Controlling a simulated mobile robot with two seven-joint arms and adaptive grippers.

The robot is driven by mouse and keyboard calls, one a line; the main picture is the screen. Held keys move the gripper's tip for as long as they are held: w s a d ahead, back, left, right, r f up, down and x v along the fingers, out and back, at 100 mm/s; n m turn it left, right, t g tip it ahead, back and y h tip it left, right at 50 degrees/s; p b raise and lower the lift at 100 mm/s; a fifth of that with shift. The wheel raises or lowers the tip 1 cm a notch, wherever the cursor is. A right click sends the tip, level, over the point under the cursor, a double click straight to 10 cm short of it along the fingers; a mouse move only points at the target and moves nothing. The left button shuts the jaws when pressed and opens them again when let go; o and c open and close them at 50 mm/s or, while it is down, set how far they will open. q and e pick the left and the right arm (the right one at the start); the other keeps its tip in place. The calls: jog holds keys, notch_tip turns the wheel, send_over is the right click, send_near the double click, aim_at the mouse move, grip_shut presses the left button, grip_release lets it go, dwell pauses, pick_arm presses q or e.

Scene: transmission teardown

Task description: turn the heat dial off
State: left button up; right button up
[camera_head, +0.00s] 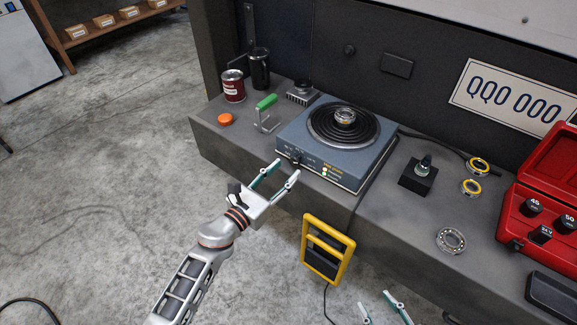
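The heat dial (295,161) is a small dark knob at the left end of the front panel of the blue-grey hot plate (352,171). Its setting is too small to read. Small indicator lights show on the panel right of it. My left gripper (287,169) is open, its two fingertips just in front of the dial at the bench's front edge. I cannot tell whether a fingertip touches the dial. My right gripper (375,299) shows only its two spread fingers at the bottom edge, below the bench, empty and far from the dial.
A metal ring part (345,115) sits on the black coil. A green-handled tool (266,109), red can (232,86) and orange cap (225,119) stand left. A yellow-framed device (326,249) hangs on the bench front. Bearings (451,240) and a red case (507,213) lie right.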

aim_at(294, 162)
pick_arm(q)
jog(key=shift+x, duration=1.2)
jog(key=shift+w+d+f, duration=0.1)
jog(key=shift+w+d, duration=0.05)
jog(key=shift+w, duration=0.1)
jog(key=shift+w+d, duration=0.15)
jog(key=shift+w, duration=0.05)
jog(key=c, duration=1.1)
pick_arm(e)
jog(key=shift+a, duration=0.1)
jog(key=shift+f, duration=0.1)
